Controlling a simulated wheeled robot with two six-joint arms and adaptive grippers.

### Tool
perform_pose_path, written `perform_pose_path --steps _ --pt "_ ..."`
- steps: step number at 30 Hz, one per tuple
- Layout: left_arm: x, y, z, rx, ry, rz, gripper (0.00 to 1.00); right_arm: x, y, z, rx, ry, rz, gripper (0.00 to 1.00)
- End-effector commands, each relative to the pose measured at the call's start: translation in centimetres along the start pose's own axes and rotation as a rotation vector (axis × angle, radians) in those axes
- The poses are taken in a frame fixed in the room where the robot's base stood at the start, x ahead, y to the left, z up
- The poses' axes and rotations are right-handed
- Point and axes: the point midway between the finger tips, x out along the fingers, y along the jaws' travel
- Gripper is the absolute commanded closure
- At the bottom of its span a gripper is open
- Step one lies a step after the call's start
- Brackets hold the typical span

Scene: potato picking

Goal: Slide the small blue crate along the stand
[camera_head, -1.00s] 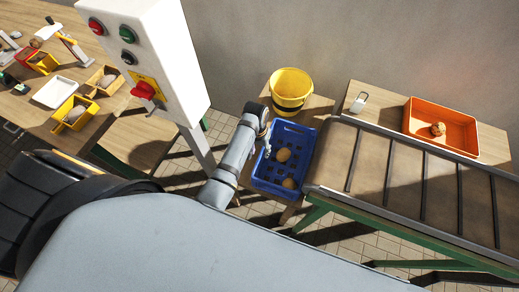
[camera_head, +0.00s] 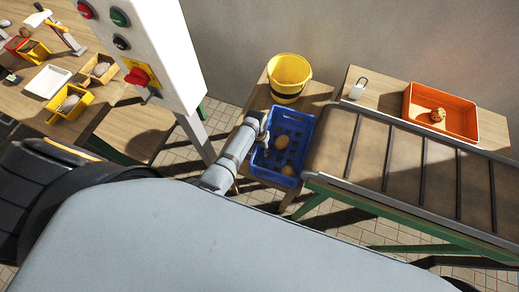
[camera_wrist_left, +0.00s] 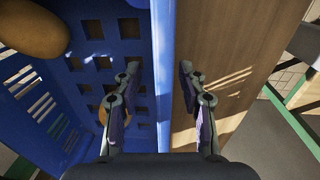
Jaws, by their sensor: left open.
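The small blue crate (camera_head: 303,134) stands on a wooden stand (camera_head: 311,94), beside the conveyor's left end. Two potatoes (camera_head: 281,144) lie in it. My left gripper (camera_head: 265,138) is at the crate's left side. In the left wrist view, the open left gripper (camera_wrist_left: 158,82) straddles the crate's rim (camera_wrist_left: 163,60): one finger is inside over the slotted floor, the other outside over the stand's wood. A gap shows between the outer finger and the wall. A potato (camera_wrist_left: 32,28) shows at the upper left there. My right gripper is not in view.
A yellow bucket (camera_head: 287,79) stands behind the crate on the stand. The conveyor (camera_head: 405,160) is close on the right, with an orange tray (camera_head: 467,118) behind it. A white control box (camera_head: 153,45) on a post stands left. Bare wood lies left of the crate.

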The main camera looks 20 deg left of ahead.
Motion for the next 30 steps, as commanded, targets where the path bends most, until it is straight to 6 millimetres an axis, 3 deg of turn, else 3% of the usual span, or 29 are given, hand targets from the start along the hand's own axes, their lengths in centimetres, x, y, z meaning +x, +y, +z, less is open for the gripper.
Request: perform_pose_path --steps 7,16,30 --pt "0.02 0.0 -0.02 0.0 0.001 0.0 0.59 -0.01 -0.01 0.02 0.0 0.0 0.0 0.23" --pt "0.0 0.01 -0.02 0.0 0.001 0.0 0.99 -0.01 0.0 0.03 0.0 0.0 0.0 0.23" --pt "-0.07 -0.06 0.0 0.0 0.001 0.0 1.0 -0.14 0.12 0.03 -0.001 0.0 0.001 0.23"
